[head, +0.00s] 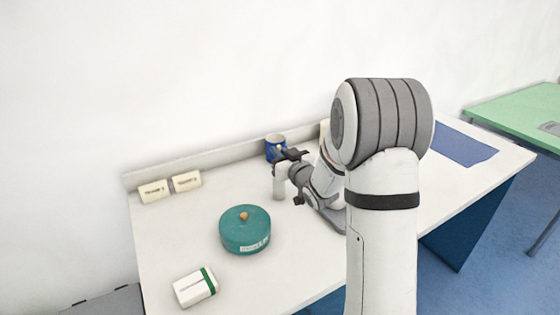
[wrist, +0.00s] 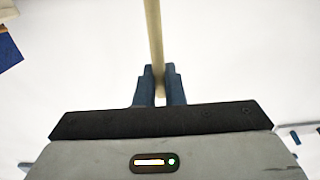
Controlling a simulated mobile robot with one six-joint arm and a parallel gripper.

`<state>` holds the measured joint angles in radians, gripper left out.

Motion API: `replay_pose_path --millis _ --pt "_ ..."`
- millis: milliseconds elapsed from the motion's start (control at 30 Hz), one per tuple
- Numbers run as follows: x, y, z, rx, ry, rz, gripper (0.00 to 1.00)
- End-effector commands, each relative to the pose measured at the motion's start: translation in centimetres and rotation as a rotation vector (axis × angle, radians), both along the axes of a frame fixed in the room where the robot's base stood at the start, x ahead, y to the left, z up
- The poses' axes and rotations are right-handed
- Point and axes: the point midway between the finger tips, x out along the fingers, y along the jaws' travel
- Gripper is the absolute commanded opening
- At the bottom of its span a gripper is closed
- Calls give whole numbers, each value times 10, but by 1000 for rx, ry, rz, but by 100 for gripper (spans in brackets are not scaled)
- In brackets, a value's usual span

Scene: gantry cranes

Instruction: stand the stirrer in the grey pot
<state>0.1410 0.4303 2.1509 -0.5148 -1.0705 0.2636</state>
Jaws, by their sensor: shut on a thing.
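My gripper (head: 290,156) is near the back of the white table, in front of the blue mug. In the wrist view my gripper (wrist: 160,88) is shut on a pale wooden stick, the stirrer (wrist: 154,35), which runs from between the fingers to the top edge of the picture. In the head view the stirrer is too small to make out surely. A light grey upright cylinder, seemingly the grey pot (head: 279,184), stands just below the gripper. Its opening is hidden, so I cannot tell whether the stirrer is over or in it.
A blue mug (head: 270,150) stands at the back ledge. A round teal tin (head: 244,232) with an orange knob is in front, with a white and green box (head: 195,288) nearer. Two cream label blocks (head: 153,191) stand back left. The table between them is clear.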

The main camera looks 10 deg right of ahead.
Motion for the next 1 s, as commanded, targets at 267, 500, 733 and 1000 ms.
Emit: replay_pose_path --millis 267,500,733,1000 --pt "0 1 -27 1 1 1 0" --pt "0 1 -29 0 1 2 0" --pt "0 1 -29 0 1 2 23" --pt "0 1 -28 1 1 2 30"
